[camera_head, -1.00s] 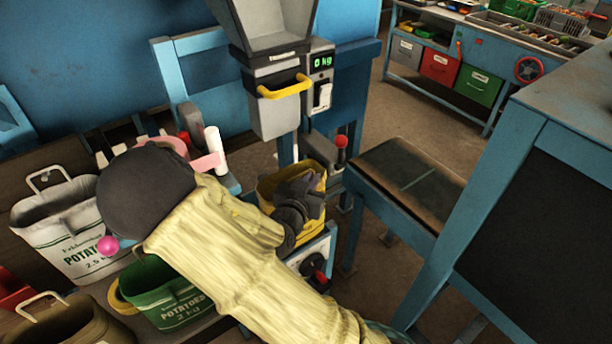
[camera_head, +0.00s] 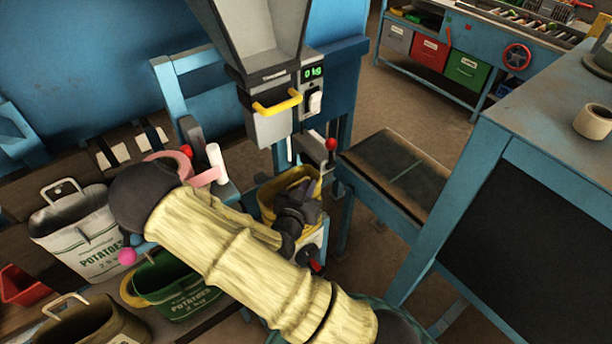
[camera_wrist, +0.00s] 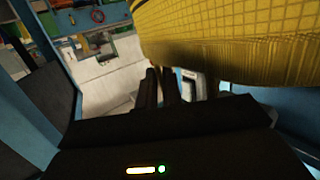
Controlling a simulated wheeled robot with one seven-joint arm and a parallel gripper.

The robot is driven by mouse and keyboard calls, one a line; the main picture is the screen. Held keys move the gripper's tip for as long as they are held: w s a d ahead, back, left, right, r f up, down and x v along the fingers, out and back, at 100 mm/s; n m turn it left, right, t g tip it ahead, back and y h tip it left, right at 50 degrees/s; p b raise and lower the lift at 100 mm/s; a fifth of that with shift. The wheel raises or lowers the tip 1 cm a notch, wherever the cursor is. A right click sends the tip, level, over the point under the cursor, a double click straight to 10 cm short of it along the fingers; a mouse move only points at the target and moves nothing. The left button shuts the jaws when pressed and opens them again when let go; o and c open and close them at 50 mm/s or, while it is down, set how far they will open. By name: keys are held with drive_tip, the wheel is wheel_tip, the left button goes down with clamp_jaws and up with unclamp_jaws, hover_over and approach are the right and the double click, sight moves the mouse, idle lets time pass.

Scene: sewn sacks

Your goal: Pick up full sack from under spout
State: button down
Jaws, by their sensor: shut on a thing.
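The yellow sack (camera_head: 270,193) is below the grey spout (camera_head: 268,127) with its yellow handle. My gripper (camera_head: 300,197) is at the sack's near right side, shut on it. My sleeved arm crosses in front, and my gripper hides part of the sack. In the wrist view the sack (camera_wrist: 235,40) fills the upper right, close above the dark fingers of my gripper (camera_wrist: 160,78). The fingers lie close together; the exact place of the grip is hidden. I cannot tell how full the sack is.
The scale display (camera_head: 313,72) reads 0 kg. A low table (camera_head: 395,165) stands right of the sack, beside a blue cabinet (camera_head: 560,160). A white sack (camera_head: 85,235) and a green sack (camera_head: 165,275) stand at left. A red-knobbed lever (camera_head: 331,145) is close to the spout.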

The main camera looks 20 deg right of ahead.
drive_tip(key=s+d+p, duration=0.3)
drive_tip(key=s+p, duration=0.6)
drive_tip(key=shift+s+d+p, duration=0.2)
drive_tip(key=shift+s+p, duration=0.2)
idle(0.5)
drive_tip(key=shift+r, duration=0.1)
